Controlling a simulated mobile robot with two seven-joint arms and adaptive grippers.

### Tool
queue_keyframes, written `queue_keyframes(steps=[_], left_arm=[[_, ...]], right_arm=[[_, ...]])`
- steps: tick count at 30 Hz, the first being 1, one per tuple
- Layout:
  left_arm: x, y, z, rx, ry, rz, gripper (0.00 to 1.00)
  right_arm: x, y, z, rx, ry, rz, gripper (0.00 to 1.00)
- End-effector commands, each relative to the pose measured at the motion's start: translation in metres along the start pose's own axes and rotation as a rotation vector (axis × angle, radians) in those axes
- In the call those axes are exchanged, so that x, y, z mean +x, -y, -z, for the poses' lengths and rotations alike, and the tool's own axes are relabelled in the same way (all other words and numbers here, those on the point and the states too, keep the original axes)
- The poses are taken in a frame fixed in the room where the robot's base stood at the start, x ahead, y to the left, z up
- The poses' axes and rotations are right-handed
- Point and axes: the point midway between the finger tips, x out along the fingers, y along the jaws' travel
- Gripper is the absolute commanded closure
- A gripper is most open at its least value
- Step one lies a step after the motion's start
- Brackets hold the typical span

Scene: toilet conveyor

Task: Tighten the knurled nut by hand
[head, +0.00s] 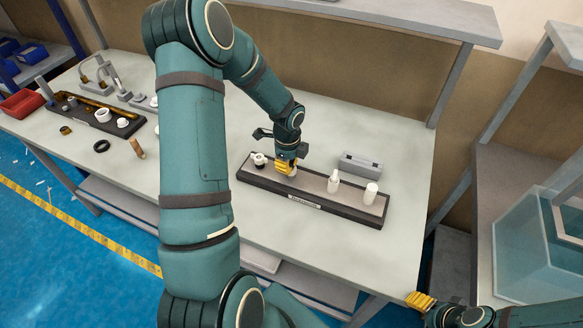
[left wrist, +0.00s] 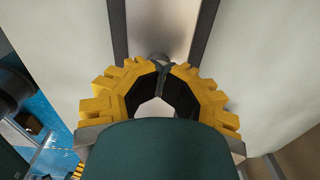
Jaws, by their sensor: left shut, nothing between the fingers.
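My left gripper (head: 285,168) has yellow fingers and is over the dark-edged assembly tray (head: 355,212) on the table. In the left wrist view its fingertips (left wrist: 162,70) meet, with nothing held between them. A small grey round part (left wrist: 158,59) shows just beyond the tips; I cannot tell whether they touch it. A white part with a black piece (head: 259,160) stands on the tray left of the gripper. A white bottle-shaped part (head: 334,181) and a white cylinder (head: 370,193) stand to its right. I cannot single out the knurled nut. My right gripper (head: 420,300) is at the lower right, away from the tray.
A grey box (head: 361,165) lies behind the assembly tray. A second dark tray (head: 95,116) with white parts is at the left, with a black ring (head: 101,146) and a brown cylinder (head: 137,148) nearby. A clear bin (head: 540,240) stands at the right.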

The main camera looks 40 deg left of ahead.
Motion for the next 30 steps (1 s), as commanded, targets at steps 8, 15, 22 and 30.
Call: queue_keyframes(steps=[8, 15, 22, 30], left_arm=[[0.009, -0.002, -0.004, -0.001, 0.002, -0.007, 1.0], [0.006, -0.001, -0.004, 0.106, 0.001, -0.006, 1.0], [0.006, 0.001, -0.003, 0.248, 0.001, -0.005, 1.0], [0.007, 0.002, -0.003, 0.398, 0.001, -0.005, 1.0]], right_arm=[[0.002, -0.001, -0.007, 0.0, 0.019, -0.001, 0.53], [-0.007, 0.003, -0.006, 0.0, 0.02, 0.0, 0.53], [-0.017, 0.007, -0.002, 0.0, 0.012, 0.001, 0.53], [-0.028, 0.011, 0.001, -0.001, 0.009, 0.002, 0.53]])
